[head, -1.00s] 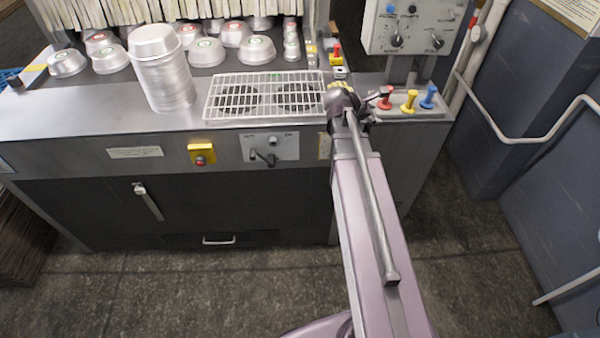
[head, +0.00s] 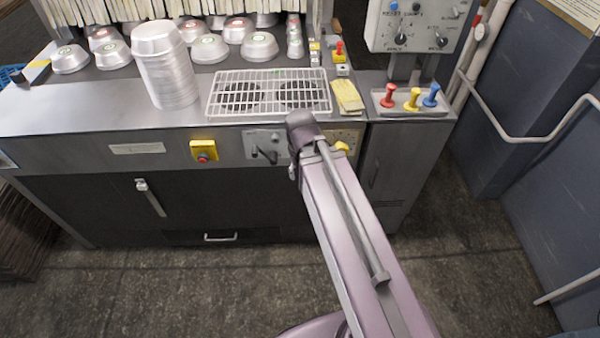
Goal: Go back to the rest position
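My arm reaches up from the bottom of the head view, and its far end is in front of the machine's front panel, below the wire rack. My gripper is hidden behind the end of the arm, so its fingers cannot be made out. A tall stack of metal pans (head: 168,75) stands upright on the counter (head: 60,115), left of the rack and apart from my arm.
A wire rack (head: 268,92) lies over two round vents. A yellow cloth or glove (head: 348,97) lies to its right. Red, yellow and blue handles (head: 412,99) stand in a tray. Several pans (head: 210,49) sit at the back. A control box (head: 415,25) is at upper right.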

